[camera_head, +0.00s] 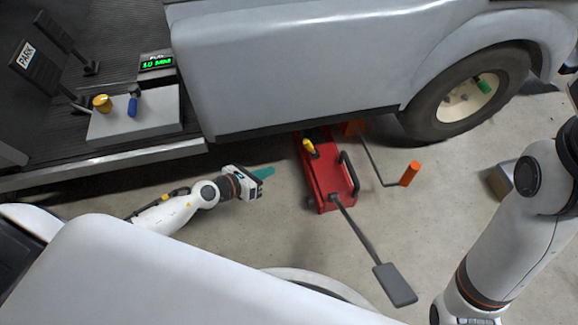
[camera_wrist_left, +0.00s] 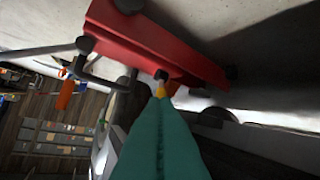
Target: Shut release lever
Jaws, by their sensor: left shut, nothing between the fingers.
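The red floor jack (camera_head: 326,182) lies on the floor beside the cart, its far end under the grey body. Its release lever (camera_head: 309,147), a short handle with a yellow end, stands out on the jack's upper left. My left gripper (camera_head: 264,172) is left of the jack, with its teal fingers shut and empty, pointing towards it. In the left wrist view the shut fingers (camera_wrist_left: 160,112) line up with the yellow lever end (camera_wrist_left: 161,89), partly hiding it; the head view shows a gap between them. My right arm shows at the right, its gripper out of frame.
The jack's foot pedal (camera_head: 395,285) sticks out towards the front. An orange-gripped crank (camera_head: 410,174) is right of the jack, near the wheel (camera_head: 468,98). The cart's body (camera_head: 290,65) overhangs the jack. Bare floor lies between my left gripper and the jack.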

